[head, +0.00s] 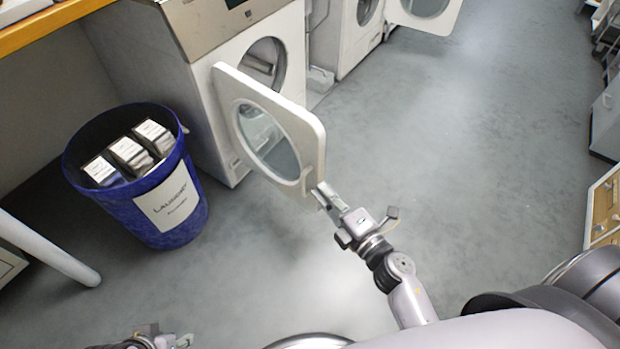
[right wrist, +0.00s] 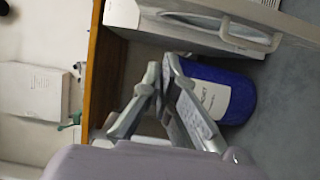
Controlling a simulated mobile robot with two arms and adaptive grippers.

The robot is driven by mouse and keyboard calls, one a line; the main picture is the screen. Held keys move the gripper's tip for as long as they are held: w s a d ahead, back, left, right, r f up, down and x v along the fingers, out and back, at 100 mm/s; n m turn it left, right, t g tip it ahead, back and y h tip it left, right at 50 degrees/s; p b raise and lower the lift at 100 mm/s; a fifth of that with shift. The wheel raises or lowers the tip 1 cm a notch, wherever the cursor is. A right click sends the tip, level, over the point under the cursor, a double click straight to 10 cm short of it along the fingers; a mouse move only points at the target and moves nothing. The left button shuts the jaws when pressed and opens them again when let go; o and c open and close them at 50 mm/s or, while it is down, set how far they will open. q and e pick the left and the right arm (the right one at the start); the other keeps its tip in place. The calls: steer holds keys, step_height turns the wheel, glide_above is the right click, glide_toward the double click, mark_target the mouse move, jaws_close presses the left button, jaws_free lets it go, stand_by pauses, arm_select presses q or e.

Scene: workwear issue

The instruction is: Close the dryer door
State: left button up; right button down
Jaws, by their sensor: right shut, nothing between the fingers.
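The right wrist view shows the closed fingers (right wrist: 162,76), with a white appliance part at the top. My left gripper (head: 165,337) is only partly in view at the bottom edge; its jaws are unclear.
A blue laundry bin (head: 196,211) holding several boxes stands left of the machine, and it shows in the right wrist view (right wrist: 240,97). A second white machine (head: 349,38) with an open door (head: 447,14) stands beyond. A wooden counter edge is upper left.

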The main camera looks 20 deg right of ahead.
glide_above(313, 155)
steer(key=s+a, duration=0.2)
steer(key=s, duration=0.2)
steer(key=shift+d+r, duration=0.1)
steer(key=shift+d, duration=0.15)
